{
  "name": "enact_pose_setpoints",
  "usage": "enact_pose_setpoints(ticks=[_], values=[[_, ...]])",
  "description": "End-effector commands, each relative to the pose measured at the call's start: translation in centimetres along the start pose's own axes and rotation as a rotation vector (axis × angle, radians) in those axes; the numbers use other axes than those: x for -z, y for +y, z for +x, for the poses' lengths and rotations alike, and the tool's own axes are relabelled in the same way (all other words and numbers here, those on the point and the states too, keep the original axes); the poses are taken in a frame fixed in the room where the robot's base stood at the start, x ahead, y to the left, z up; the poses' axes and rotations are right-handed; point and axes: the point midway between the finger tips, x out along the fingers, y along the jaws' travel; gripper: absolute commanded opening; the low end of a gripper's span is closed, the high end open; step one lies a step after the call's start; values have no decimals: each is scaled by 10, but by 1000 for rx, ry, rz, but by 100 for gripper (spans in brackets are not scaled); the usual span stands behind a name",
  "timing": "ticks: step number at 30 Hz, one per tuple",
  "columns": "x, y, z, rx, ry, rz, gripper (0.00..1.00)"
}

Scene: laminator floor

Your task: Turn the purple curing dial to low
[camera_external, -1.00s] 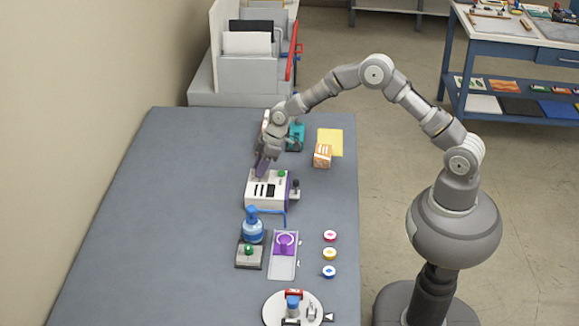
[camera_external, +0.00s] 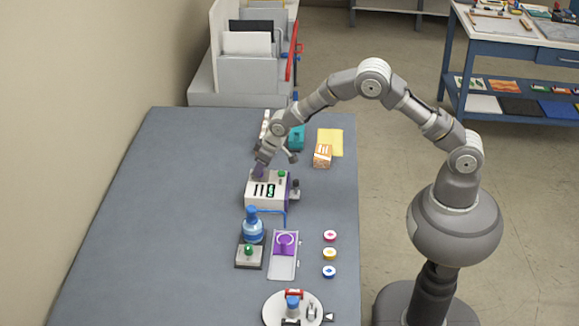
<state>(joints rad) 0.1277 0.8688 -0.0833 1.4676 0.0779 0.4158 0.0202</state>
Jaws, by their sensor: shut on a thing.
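The white machine (camera_external: 262,201) stands on the grey-blue table, with dark slots and a green button (camera_external: 282,174) on top. My gripper (camera_external: 260,166) reaches down from behind and is shut on the dial. The gripper hides most of the dial, so its pointer and setting cannot be read. A small green lit mark (camera_external: 271,190) shows on the machine's top.
A blue bottle-like device (camera_external: 252,229) and a grey tray with a purple round piece (camera_external: 285,241) stand in front of the machine. Several coloured buttons (camera_external: 330,253) lie to the right. An orange box (camera_external: 322,155) and a teal object (camera_external: 296,137) are behind. The table's left side is clear.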

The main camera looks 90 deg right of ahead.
Motion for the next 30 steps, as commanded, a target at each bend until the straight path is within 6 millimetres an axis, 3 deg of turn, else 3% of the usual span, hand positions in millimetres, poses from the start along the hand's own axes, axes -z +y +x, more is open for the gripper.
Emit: enact_pose_setpoints(ticks=[13,14,16,25,30], values=[[0,0,0,-4,1,8,0],[0,0,0,-4,1,8,33],[0,0,0,-4,1,7,49],[0,0,-1,-3,0,7,51],[2,0,-22,-3,2,7,51]])
